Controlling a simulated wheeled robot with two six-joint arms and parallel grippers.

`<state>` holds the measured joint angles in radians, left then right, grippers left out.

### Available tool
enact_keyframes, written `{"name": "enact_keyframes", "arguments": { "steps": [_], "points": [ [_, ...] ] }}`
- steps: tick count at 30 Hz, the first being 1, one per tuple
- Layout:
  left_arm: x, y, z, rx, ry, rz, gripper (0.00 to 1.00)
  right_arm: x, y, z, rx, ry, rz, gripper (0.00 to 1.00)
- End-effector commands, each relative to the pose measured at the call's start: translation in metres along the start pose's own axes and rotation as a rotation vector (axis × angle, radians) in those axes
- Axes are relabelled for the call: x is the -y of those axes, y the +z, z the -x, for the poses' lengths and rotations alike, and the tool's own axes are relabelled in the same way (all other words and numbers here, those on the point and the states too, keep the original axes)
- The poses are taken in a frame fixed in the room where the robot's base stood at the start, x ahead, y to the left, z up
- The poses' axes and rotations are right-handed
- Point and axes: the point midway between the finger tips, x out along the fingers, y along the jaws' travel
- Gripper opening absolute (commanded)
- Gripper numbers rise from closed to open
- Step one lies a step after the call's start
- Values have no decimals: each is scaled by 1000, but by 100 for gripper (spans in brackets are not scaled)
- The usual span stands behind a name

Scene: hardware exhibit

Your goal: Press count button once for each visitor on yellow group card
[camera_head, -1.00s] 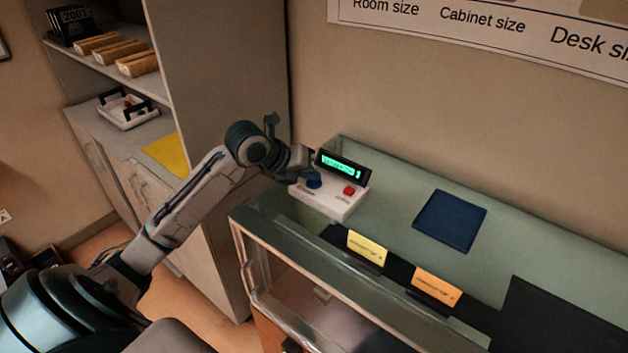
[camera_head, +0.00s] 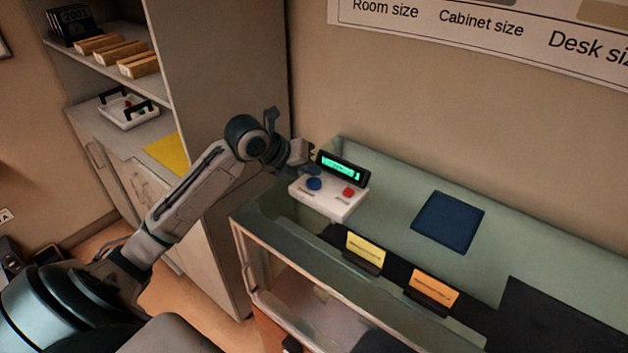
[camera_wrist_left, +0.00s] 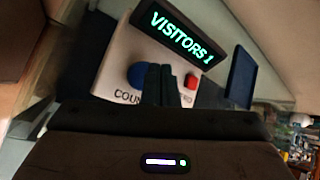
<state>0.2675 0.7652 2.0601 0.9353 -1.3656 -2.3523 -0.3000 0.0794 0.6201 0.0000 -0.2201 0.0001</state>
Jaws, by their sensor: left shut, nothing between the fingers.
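The white counter box (camera_head: 325,203) stands on the glass cabinet, with a blue button (camera_head: 314,184) marked "COUN…" and a red button (camera_head: 348,192). Its green display (camera_wrist_left: 180,36) reads "VISITORS 1" in the left wrist view. My left gripper (camera_head: 311,168) is shut and empty, close above the blue button, seemingly apart from it. Its shut fingers (camera_wrist_left: 160,84) partly cover the blue button (camera_wrist_left: 140,76) and the label in the left wrist view. The yellow group card (camera_head: 365,251) stands at the cabinet's front; its print is too small to read. My right gripper is not in view.
An orange card (camera_head: 433,290) stands right of the yellow one. A dark blue pad (camera_head: 448,221) lies on the glass cabinet top (camera_head: 398,196). A shelf unit (camera_head: 225,65) at left holds a white tray (camera_head: 128,112) and a yellow sheet (camera_head: 167,154).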

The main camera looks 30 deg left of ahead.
Motion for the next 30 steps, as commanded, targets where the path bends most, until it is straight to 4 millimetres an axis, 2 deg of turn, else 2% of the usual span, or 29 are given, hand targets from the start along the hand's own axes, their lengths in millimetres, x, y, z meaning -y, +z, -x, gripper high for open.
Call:
{"name": "enact_keyframes", "arguments": {
  "steps": [13,30],
  "points": [
    [24,24,32,1,0,-1,0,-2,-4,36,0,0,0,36],
    [24,24,33,0,0,0,0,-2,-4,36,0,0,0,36]
  ]
}}
